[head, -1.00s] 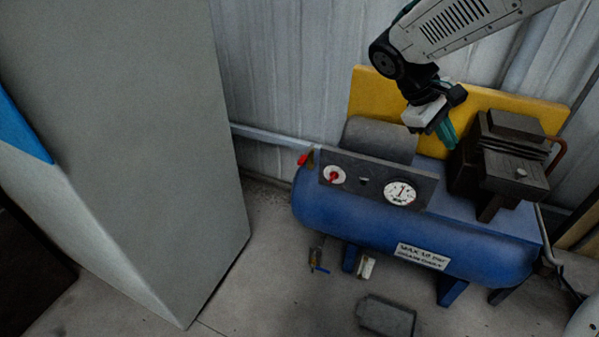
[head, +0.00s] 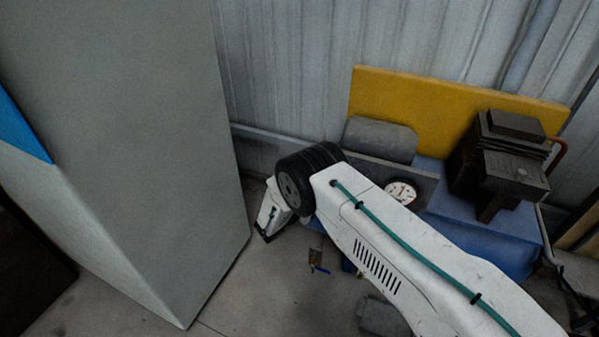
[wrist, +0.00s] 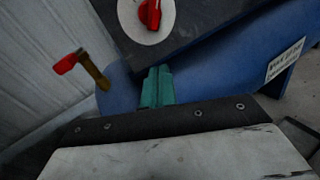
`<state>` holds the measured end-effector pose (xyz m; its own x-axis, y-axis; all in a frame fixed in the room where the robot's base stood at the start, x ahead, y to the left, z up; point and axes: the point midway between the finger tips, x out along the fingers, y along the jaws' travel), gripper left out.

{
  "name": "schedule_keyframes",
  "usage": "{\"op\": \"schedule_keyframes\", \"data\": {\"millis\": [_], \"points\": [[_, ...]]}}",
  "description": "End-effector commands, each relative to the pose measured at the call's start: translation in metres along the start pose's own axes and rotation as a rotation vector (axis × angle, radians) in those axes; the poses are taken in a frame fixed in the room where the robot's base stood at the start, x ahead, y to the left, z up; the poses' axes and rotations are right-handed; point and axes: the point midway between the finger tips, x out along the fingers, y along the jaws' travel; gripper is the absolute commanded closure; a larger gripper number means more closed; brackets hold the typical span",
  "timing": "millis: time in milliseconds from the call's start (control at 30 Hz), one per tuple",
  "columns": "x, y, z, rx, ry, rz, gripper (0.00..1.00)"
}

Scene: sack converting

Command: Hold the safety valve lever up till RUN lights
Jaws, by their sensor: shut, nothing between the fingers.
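The safety valve lever (wrist: 66,64) is a small red tab on a brass stem (wrist: 94,73) at the end of the blue tank (wrist: 120,88), in the wrist view. My gripper (wrist: 158,80) is shut and empty, its teal fingers together. It appears to the right of the lever and apart from it, in front of the tank. In the head view my arm hides the lever and my fingers. No RUN light can be made out.
A red knob on a white dial (wrist: 148,22) sits on the dark panel just above my fingers. The head view shows the pressure gauge (head: 401,192), dark pump (head: 500,165), yellow board (head: 450,100) and a large grey cabinet (head: 130,150) close on the left.

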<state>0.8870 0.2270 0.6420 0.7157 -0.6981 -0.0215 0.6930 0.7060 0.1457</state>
Motion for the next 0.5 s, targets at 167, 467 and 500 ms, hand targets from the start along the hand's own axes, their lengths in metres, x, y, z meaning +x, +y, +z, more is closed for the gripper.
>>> {"op": "schedule_keyframes", "data": {"millis": [167,467,500], "points": [[-0.031,0.052,-0.042,-0.070,-0.145,0.294,1.00],[-0.054,0.075,-0.057,-0.097,-0.234,0.445,1.00],[-0.054,0.075,-0.057,-0.097,-0.234,0.445,1.00]]}}
